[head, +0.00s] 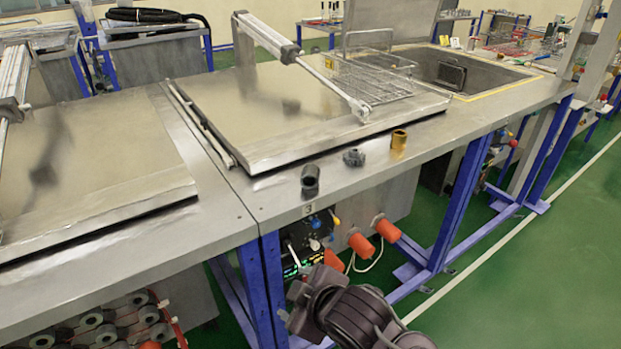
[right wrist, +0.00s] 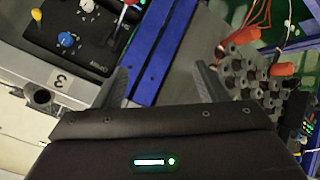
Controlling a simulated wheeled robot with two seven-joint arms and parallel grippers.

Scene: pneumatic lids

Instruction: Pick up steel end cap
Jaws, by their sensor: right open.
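Three small parts stand in a row along the bench's front edge in the head view: a dark grey hollow cylinder (head: 310,180), a dark knobbed part (head: 353,157) and a brass-coloured ring (head: 398,138). I cannot tell for sure which one is the steel end cap. The dark cylinder, open end showing, also appears at the left of the right wrist view (right wrist: 41,97). My right gripper (right wrist: 160,68) is open and empty, in front of the bench and below its top. The part is off to the left of its fingers. My left gripper is not in view.
A metal lid (head: 290,105) with a pneumatic arm (head: 300,60) lies behind the parts. A wire basket (head: 370,75) rests on it, beside an open tank (head: 465,75). Blue bench legs (head: 460,200) and orange plugs (head: 387,230) are under the front edge.

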